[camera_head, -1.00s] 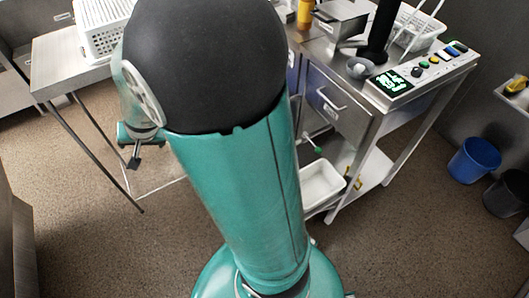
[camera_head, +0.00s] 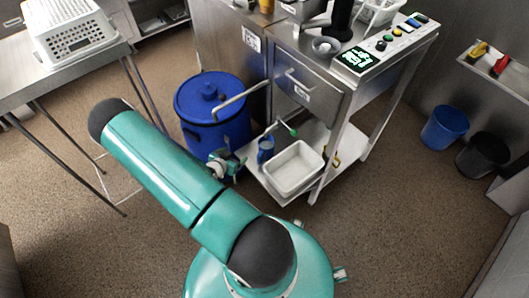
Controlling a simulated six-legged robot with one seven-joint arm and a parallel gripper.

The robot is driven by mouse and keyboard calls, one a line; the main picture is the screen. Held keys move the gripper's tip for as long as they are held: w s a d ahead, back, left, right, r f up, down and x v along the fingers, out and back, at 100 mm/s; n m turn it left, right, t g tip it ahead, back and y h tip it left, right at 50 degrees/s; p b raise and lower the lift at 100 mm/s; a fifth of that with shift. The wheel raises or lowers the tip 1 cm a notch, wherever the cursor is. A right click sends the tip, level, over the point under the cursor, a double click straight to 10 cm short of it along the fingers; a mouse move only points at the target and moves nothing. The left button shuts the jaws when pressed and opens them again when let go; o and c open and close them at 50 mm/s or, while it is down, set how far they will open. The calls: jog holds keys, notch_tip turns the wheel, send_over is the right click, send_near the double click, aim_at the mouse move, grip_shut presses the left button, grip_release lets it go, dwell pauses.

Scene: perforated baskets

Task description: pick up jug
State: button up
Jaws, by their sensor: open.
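A small blue jug (camera_head: 265,150) stands on the low shelf of the metal cart, near the shelf's left end. It is small in the picture, and its handle cannot be made out. My gripper (camera_head: 239,161) is just left of the jug, low down, in front of the blue barrel. It is open, with its fingers toward the jug. A small gap seems to show between them, but contact cannot be ruled out. My teal arm hides part of the floor behind it.
A white tub (camera_head: 294,168) sits right of the jug, with a green-tipped tool (camera_head: 291,129) behind it. A large blue barrel (camera_head: 213,108) stands behind my gripper. The cart's drawer (camera_head: 310,92) overhangs the shelf.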

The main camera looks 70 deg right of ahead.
jog(key=g+h, duration=0.1)
jog(key=h, duration=0.1)
send_near(260, 154)
notch_tip(260, 154, up, 3)
jog(key=d, duration=0.1)
jog(key=x, duration=0.9)
jog(key=shift+s+d+f, duration=0.1)
jog(key=shift+f, duration=0.05)
jog(key=x, duration=0.5)
jog(key=shift+f, duration=0.2)
jog(key=c, duration=1.5)
jog(key=shift+c, duration=0.2)
jog(key=shift+r, duration=0.15)
